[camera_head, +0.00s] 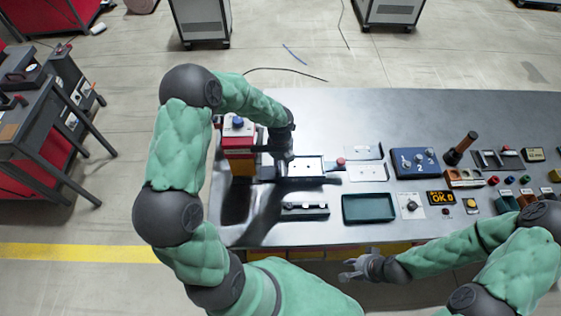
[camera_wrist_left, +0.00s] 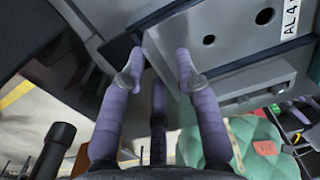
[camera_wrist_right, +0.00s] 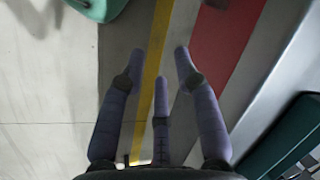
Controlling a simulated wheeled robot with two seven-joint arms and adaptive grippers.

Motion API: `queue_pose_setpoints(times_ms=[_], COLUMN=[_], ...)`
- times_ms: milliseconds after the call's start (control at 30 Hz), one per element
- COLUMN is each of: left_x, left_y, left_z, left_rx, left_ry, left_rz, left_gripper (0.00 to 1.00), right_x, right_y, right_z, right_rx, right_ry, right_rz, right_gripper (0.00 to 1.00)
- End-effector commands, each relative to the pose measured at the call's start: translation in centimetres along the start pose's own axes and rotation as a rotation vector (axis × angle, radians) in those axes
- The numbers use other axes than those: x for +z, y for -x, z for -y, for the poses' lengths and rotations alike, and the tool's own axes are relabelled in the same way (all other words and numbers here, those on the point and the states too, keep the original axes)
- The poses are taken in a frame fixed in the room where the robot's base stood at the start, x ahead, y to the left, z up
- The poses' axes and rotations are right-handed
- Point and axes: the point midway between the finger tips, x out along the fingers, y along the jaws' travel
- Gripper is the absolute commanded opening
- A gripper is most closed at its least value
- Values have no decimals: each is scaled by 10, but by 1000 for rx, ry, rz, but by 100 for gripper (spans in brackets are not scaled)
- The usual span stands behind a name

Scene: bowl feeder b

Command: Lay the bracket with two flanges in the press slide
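A pale plate with small holes (camera_head: 308,167) lies on the dark press slide (camera_head: 331,180) beside the red-topped press (camera_head: 238,140). I cannot tell whether this plate is the bracket with two flanges. In the left wrist view a grey part with round holes and an "AL4" label (camera_wrist_left: 237,48) is close to the fingers. My left gripper (camera_head: 280,158) is over the left end of the slide.
An empty teal tray (camera_head: 369,208) and a dark holder with silvery pieces (camera_head: 304,211) are near the front edge.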

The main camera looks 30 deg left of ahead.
Motion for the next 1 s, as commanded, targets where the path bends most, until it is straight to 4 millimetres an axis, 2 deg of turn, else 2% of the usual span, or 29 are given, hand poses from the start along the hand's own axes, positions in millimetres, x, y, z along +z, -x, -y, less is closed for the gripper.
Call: queue_pose_setpoints(times_ms=[200, 333, 800, 1000], left_x=[0, 1, 1, 0], left_y=[2, 13, 103, 126], left_z=[0, 0, 1, 0], left_rx=[0, -1, -1, 1], left_ry=[0, 0, -1, 0], left_rz=[0, 3, 4, 1], left_gripper=[32, 32, 32, 32], right_x=[0, 0, 1, 1], right_y=[1, 5, 21, 24], right_z=[0, 2, 8, 9], right_rx=[0, 0, 0, 0], right_ry=[0, 0, 0, 0], right_rz=[0, 0, 0, 0], right_gripper=[32, 32, 32, 32])
